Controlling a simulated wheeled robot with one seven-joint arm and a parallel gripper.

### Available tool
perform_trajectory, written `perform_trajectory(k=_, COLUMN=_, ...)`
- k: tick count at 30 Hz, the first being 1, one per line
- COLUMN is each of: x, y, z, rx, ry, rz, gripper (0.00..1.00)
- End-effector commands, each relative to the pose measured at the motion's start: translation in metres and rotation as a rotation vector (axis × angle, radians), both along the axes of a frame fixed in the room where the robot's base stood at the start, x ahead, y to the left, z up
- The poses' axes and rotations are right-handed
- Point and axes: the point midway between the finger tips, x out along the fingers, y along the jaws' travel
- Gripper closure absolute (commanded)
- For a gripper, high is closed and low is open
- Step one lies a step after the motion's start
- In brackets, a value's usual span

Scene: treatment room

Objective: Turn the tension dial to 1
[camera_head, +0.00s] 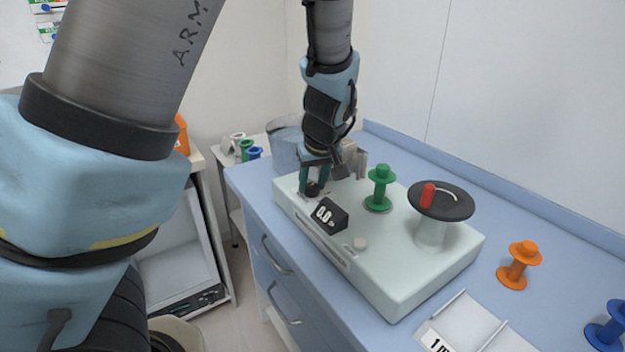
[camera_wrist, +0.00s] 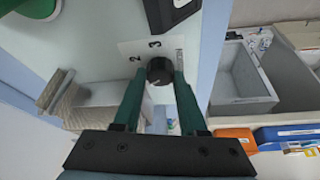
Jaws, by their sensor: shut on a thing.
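The tension dial is a small black knob that shows in the wrist view (camera_wrist: 159,72), with a light pointer line on it. A white scale plate behind it shows the numbers 2 and 3; a further mark at its right is seen too obliquely to read. My gripper (camera_wrist: 158,85) has its two green fingers on either side of the dial, shut on it. In the head view my gripper (camera_head: 313,187) comes down on the far left corner of the pale green machine (camera_head: 385,270). The dial (camera_head: 312,189) is partly hidden between the fingers there.
A black display (camera_head: 328,215) reading 0.0 stands beside the dial. A green spool (camera_head: 379,188) and a black wheel with a red handle (camera_head: 440,200) rise from the machine. An orange spool (camera_head: 519,265) and a blue spool (camera_head: 606,328) stand on the blue counter at right.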

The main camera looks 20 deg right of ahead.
Motion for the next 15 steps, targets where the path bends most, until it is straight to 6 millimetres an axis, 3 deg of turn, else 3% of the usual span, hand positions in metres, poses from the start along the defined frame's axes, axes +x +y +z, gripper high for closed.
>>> perform_trajectory(k=9, x=-0.0007, y=0.0002, z=-0.0009, rx=0.001, ry=0.002, rz=0.0, gripper=1.0)
perform_trajectory(k=10, x=-0.0007, y=0.0002, z=-0.0009, rx=0.001, ry=0.002, rz=0.0, gripper=0.56)
perform_trajectory(k=15, x=-0.0005, y=0.0001, z=-0.0008, rx=0.001, ry=0.001, rz=-0.001, gripper=0.37)
